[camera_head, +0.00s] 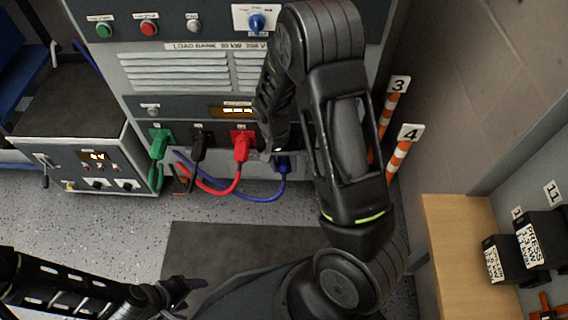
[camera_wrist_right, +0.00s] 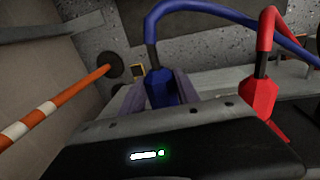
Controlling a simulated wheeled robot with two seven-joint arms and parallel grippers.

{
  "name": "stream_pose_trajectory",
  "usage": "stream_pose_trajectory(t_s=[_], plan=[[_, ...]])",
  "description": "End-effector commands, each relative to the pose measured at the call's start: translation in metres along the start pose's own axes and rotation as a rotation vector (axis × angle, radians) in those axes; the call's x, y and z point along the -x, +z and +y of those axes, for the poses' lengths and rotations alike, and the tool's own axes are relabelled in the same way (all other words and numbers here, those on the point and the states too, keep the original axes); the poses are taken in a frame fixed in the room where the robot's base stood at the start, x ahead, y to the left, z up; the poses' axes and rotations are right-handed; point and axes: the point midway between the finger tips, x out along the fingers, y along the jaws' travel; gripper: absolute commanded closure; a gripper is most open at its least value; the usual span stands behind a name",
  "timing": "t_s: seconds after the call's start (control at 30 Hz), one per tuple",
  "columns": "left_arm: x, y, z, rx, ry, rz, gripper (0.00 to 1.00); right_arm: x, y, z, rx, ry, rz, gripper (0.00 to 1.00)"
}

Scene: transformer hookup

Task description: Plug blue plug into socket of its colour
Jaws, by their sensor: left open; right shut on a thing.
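The blue plug (camera_head: 284,163) is at the right end of the row of plugs on the load bank's lower front, partly hidden by my right arm. My right gripper (camera_head: 274,154) is shut on it. In the right wrist view the blue plug (camera_wrist_right: 161,88) stands between the two fingers, its blue cable leading away from it. The blue socket is hidden behind the plug and gripper, so I cannot tell how far the plug is in. Red (camera_head: 241,143), black (camera_head: 198,145) and green (camera_head: 160,142) plugs sit to its left. My left gripper (camera_head: 180,290) is open and empty, low over the floor.
The load bank (camera_head: 170,75) fills the back. A grey control box (camera_head: 85,165) stands at left. Striped posts (camera_head: 398,155) and a wooden bench (camera_head: 455,250) with black boxes are at right. The red cable (camera_wrist_right: 278,35) runs close beside the blue plug.

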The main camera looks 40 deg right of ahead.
Motion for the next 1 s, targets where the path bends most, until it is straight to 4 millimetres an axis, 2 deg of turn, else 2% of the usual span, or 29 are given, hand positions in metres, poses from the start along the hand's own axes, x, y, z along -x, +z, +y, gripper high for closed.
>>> stream_pose_trajectory(t_s=[0.37, 1.0], plan=[[0.000, 0.000, 0.000, 0.000, 0.000, 0.000, 0.35, 0.000, -0.002, 0.000, 0.000, 0.000, 0.001, 0.98], [-0.003, 0.000, -0.001, 0.000, 0.000, 0.000, 0.35, 0.000, -0.015, 0.000, -0.001, 0.000, 0.000, 0.98]])
